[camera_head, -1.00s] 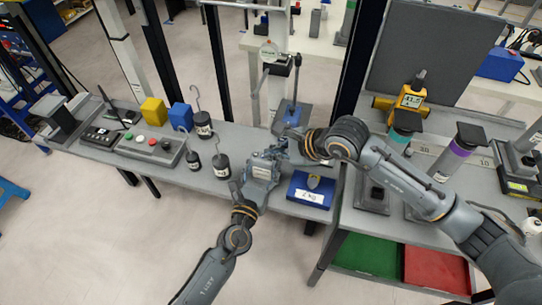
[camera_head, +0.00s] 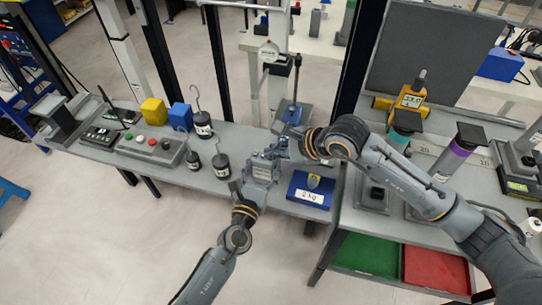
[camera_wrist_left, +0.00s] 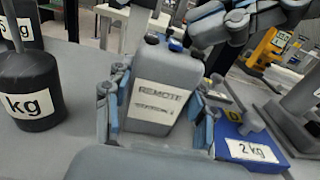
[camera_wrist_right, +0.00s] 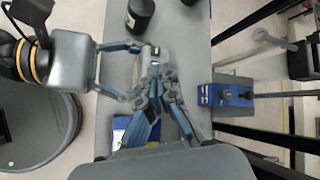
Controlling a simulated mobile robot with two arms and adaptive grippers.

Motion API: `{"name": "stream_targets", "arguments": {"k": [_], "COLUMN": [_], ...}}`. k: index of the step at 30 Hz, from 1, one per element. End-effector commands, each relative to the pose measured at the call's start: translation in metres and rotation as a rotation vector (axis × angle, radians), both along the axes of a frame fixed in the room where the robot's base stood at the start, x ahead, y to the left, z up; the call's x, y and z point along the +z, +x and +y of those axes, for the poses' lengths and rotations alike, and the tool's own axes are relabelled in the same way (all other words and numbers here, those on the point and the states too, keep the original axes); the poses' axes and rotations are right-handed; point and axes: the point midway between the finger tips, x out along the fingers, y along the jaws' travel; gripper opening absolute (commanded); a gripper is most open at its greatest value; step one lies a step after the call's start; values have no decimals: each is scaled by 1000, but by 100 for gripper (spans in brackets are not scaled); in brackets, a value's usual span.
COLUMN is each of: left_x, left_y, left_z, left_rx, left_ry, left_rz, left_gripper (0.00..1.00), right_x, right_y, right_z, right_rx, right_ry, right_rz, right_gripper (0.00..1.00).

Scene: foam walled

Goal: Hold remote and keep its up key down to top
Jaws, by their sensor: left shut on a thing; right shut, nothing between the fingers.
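The remote (camera_wrist_left: 153,95) is a grey box labelled "REMOTE STATION 1", held upright, slightly tilted, above the bench. It also shows small in the head view (camera_head: 262,172). My left gripper (camera_head: 262,176) is shut on it, with blue-padded fingers (camera_wrist_left: 160,108) on its two sides. A blue key (camera_wrist_left: 176,44) shows on the remote's top, beside a dark one. My right gripper (camera_head: 284,148) is shut and empty, its fingertips (camera_wrist_right: 156,72) at the remote's top. In the left wrist view they are close to the blue key; I cannot tell whether they press it.
A blue 2 kg block (camera_head: 310,190) lies just right of the remote. Black hooked weights (camera_head: 221,165) and a button box (camera_head: 150,146) stand to the left. A yellow gauge (camera_head: 408,100) and capped posts stand at the right. A blue-based stand (camera_wrist_right: 226,95) is behind.

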Motion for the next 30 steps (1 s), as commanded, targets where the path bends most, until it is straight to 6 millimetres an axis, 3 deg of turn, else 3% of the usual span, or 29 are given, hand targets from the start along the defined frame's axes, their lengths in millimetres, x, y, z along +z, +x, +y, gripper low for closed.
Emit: {"name": "stream_targets", "arguments": {"k": [6,17,30], "left_x": [0,0,0], "left_y": [0,0,0], "left_z": [0,0,0], "left_rx": [0,0,0], "left_ry": [0,0,0], "left_rz": [0,0,0], "left_gripper": [19,19,19], "right_x": [11,14,55], "right_y": [0,0,1], "right_z": [0,0,0], "right_rx": [0,0,0], "right_ry": [1,0,1], "right_rz": [-2,-1,-3], "right_gripper": [0,0,0]}}
